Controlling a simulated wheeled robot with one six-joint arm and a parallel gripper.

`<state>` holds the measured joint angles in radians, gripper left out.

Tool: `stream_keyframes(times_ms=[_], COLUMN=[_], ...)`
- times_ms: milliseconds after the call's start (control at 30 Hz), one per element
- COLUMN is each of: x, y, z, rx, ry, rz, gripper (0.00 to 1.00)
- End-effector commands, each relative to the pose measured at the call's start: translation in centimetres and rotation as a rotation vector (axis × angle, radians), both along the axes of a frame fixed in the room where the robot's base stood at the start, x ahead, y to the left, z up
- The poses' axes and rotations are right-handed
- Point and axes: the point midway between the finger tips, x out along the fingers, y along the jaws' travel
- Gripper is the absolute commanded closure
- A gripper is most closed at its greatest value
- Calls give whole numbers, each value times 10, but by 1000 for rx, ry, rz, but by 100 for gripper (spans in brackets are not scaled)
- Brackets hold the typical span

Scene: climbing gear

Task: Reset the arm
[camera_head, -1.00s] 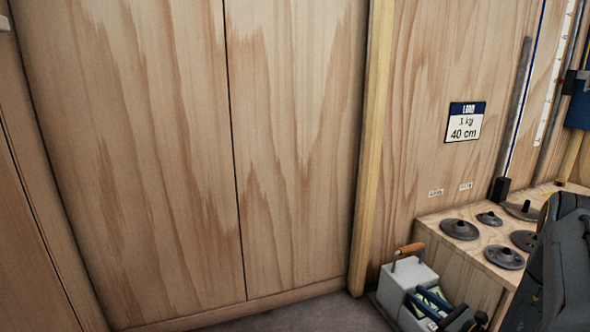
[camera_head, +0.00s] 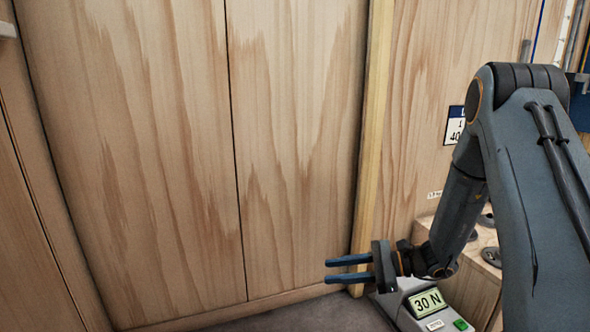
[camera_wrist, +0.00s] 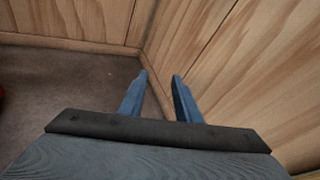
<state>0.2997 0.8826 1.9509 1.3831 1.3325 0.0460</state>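My gripper (camera_head: 348,269) is raised at the right of the head view, in front of the wooden wall and pointing left. Its two blue fingers are apart with nothing between them. The wrist view shows the same fingers (camera_wrist: 160,76) open and empty, with carpet and the corner of the plywood walls beyond. My arm is bent, with its elbow high at the right, and it covers part of the bench and the sign.
A grey device (camera_head: 418,305) with a "30 N" display and a green button stands on the floor below my gripper. A wooden bench (camera_head: 470,282) with dark discs is partly hidden behind my arm. A sign (camera_head: 455,125) hangs on the wall. The floor (camera_head: 320,314) at left is clear.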

Motion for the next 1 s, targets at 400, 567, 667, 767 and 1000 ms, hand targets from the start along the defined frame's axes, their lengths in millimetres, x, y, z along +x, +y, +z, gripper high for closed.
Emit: stream_keyframes(times_ms=[400, 567, 667, 767, 1000], x=[-153, -211, -243, -272, -318], y=[127, 143, 146, 145, 136], z=[94, 118, 131, 143, 165], rx=[-364, -496, -575, -650, -790], ry=[-255, -403, -509, -628, -911], rz=[678, 913, 1051, 1182, 1425], gripper=[70, 70, 70, 70, 70])
